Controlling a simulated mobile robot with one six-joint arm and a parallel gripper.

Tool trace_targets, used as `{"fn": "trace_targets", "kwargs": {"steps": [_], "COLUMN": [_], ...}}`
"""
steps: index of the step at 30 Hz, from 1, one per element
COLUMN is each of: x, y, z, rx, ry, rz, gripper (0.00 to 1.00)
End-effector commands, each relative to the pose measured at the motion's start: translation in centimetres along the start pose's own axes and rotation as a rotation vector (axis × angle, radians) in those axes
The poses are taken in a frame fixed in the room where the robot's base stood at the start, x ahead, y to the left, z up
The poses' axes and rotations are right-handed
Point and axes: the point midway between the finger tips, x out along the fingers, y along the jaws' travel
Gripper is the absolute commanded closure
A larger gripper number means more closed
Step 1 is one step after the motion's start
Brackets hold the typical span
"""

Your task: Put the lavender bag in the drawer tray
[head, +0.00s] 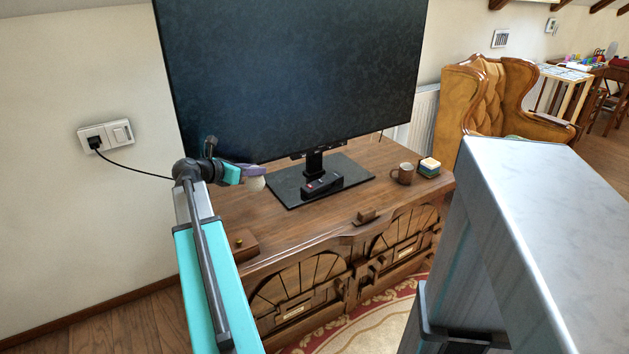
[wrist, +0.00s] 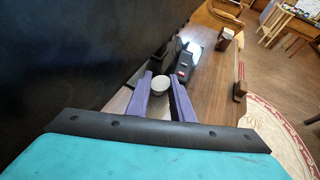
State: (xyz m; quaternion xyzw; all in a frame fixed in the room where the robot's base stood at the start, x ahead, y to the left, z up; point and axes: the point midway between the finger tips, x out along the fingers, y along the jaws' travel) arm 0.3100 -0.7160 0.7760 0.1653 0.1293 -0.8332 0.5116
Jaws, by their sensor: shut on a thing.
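My gripper (head: 254,174), with purple fingers, is up over the left part of the wooden cabinet top (head: 300,222). It is shut on a small pale rounded thing, apparently the lavender bag (head: 256,184). In the wrist view the bag (wrist: 161,86) shows as a whitish disc between the fingertips, and its lower side is hidden. It looks held above the cabinet top, left of the screen stand. I cannot make out a drawer tray for certain. A low wooden block or box (head: 243,246) with a yellowish spot sits at the cabinet's left end, partly behind my arm.
A large dark screen (head: 300,75) stands close behind my gripper. A black remote (head: 323,184) lies on its stand base (head: 350,172). A small wooden piece (head: 366,215) is at the front edge.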

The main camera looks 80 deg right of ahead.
Motion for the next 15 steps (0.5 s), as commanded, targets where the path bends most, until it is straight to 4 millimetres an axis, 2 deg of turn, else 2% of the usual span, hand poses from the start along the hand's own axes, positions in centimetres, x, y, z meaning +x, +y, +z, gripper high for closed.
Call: {"fn": "trace_targets", "kwargs": {"steps": [1,6,10,15], "x": [1.1,3.6,4.3,4.2], "y": [-0.8,-2.9,-3.6,-3.5], "z": [0.5,1.6,1.9,1.8], "rx": [0.007,0.021,0.026,0.024], "ry": [0.000,0.001,0.001,0.001], "rz": [-0.017,-0.053,-0.065,-0.062], "gripper": [1.00,1.00,1.00,1.00]}}
